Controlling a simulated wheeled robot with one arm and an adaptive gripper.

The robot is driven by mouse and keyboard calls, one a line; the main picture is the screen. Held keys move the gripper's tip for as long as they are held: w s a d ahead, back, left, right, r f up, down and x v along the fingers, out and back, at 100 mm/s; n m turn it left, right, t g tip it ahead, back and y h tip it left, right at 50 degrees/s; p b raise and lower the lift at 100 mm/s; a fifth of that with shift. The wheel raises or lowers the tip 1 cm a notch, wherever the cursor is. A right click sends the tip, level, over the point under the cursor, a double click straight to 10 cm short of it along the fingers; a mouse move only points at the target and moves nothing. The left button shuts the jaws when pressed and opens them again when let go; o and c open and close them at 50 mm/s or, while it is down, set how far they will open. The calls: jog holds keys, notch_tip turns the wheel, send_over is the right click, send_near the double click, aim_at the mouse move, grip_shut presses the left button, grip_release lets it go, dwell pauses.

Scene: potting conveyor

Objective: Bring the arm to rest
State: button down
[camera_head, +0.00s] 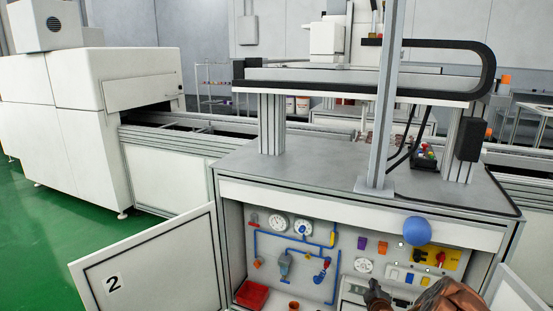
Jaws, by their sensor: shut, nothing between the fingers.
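My gripper (375,291) shows as a small dark shape at the bottom edge, right of centre. It is shut and empty, in front of the open cabinet's lower panel. My brown-orange arm (450,299) comes in beside it from the bottom right. The rest of the arm is cut off by the frame. The workstation (312,176) stands directly ahead, its lower cabinet open and its inner panel (345,243) showing gauges, blue pipes and switches.
An open cabinet door (152,266) marked 2 swings out at left; another door edge (515,290) is at bottom right. A red bin (251,294) lies inside. Green floor at left is clear.

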jog(key=s+a+r+m+g+y, duration=0.15)
jog(key=a+r+g+y, duration=0.5)
jog(key=a, duration=0.85)
jog(key=s+a+r, duration=0.6)
jog(key=s+r, duration=0.1)
jog(key=s, duration=0.2)
jog(key=s+d+r+m+g+h, duration=0.1)
jog(key=s+r+m+g, duration=0.25)
jog(key=s, duration=1.15)
jog(key=s+d+r+m+g+h, duration=0.1)
jog(key=s+d+r+m+g, duration=0.2)
jog(key=s, duration=1.1)
jog(key=s+r+m+g+h, duration=0.25)
jog(key=s+r+g, duration=0.25)
jog(key=s, duration=1)
notch_tip(320, 180, up, 24)
jog(key=s+y+p, duration=0.1)
jog(key=p, duration=2.1)
jog(key=shift+s+d+f+t+p, duration=0.15)
jog(key=shift+s+f+t+p, duration=0.1)
jog(key=shift+s+t+p, duration=0.15)
